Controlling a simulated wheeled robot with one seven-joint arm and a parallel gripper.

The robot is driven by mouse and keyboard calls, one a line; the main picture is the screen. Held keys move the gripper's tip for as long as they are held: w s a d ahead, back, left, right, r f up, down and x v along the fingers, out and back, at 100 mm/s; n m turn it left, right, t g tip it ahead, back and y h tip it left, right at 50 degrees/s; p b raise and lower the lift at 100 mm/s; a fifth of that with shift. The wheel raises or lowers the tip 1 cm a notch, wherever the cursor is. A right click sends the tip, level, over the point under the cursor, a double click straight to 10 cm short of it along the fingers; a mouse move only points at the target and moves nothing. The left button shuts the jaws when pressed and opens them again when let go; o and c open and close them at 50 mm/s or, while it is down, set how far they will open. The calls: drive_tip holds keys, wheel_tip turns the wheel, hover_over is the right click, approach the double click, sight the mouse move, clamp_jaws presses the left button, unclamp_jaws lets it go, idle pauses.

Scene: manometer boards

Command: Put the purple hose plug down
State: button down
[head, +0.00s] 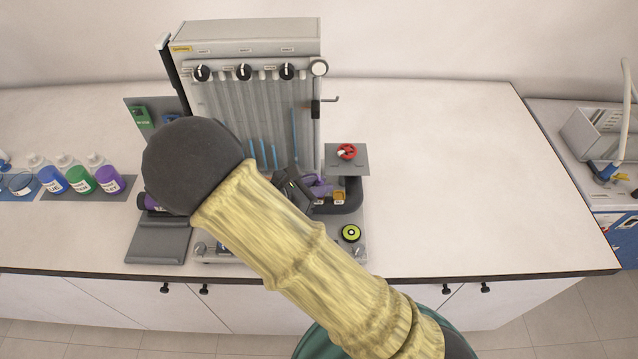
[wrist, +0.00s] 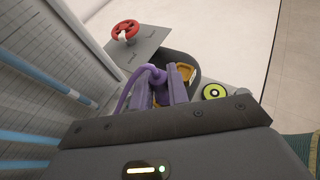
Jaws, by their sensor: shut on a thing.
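The purple hose plug (wrist: 155,75) is between the fingers of my gripper (wrist: 162,92) in the wrist view, with a purple hose curving down to the left from it. In the head view the purple plug (head: 318,186) shows just past my dark gripper (head: 300,190), in front of the manometer board (head: 255,115). My gripper is shut on the plug, over or near a dark tray (head: 352,196) at the board's right foot. Whether the plug touches the tray is hidden. A yellow-orange plug (head: 339,196) lies in that tray; it also shows in the wrist view (wrist: 185,72).
A red valve wheel (head: 347,151) sits on a grey plate just behind the tray. A round yellow-green dial (head: 351,233) is in front. Blue, green and purple bottles (head: 80,178) stand at left. The right of the counter (head: 460,180) is clear.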

drive_tip(key=shift+f, duration=0.35)
drive_tip(key=c, duration=1.4)
unclamp_jaws()
drive_tip(key=shift+r, duration=0.1)
drive_tip(key=shift+o, duration=0.2)
drive_tip(key=shift+r, duration=0.3)
drive_tip(key=b+v, duration=0.3)
drive_tip(key=v, duration=0.9)
drive_tip(key=shift+f, duration=0.1)
